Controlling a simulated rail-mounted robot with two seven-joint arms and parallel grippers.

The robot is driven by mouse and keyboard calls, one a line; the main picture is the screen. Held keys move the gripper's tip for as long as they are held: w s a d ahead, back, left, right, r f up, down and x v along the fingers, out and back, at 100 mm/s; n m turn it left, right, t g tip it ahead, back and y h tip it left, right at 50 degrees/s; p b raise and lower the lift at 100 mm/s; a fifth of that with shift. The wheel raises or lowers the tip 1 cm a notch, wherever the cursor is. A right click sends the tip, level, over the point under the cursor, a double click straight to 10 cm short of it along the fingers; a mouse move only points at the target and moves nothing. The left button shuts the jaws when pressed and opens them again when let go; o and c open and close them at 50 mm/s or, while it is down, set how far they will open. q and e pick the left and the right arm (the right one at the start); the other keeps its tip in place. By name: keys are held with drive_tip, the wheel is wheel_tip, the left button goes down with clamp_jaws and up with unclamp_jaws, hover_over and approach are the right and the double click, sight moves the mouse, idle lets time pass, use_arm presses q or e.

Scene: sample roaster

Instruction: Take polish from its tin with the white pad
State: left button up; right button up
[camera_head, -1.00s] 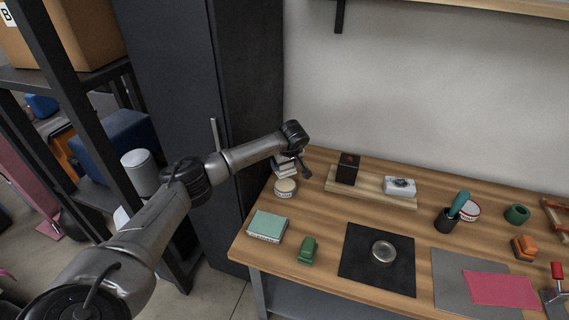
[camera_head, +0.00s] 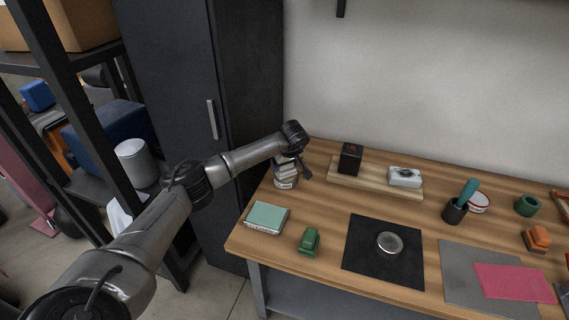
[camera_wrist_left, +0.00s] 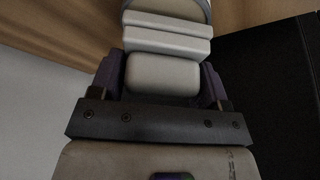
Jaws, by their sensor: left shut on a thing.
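The polish tin (camera_head: 285,183) is small, round and light with dark lettering. It stands at the table's back left corner in the head view. My left gripper (camera_head: 298,163) is just above it, shut on the white pad (camera_head: 286,168). In the wrist view the pad (camera_wrist_left: 165,42) shows pale and stepped, with its grip block between the two fingers of my left gripper (camera_wrist_left: 162,78). The pad hides the tin's top. A curved rim shows just past the pad; I cannot tell whether pad and polish touch. My right gripper is not in view.
A teal box (camera_head: 266,218) and a green object (camera_head: 309,241) lie near the front left. A wooden board (camera_head: 374,183) holds a black block and a white one. A black mat (camera_head: 385,271) carries a round metal piece. A dark cabinet (camera_head: 252,80) stands left of the table.

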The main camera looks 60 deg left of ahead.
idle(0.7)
use_arm(q)
drive_tip(key=shift+f, duration=0.35)
idle(0.5)
idle(0.7)
drive_tip(key=shift+f+p, duration=0.1)
drive_tip(key=shift+p, duration=0.25)
idle(0.4)
idle(0.5)
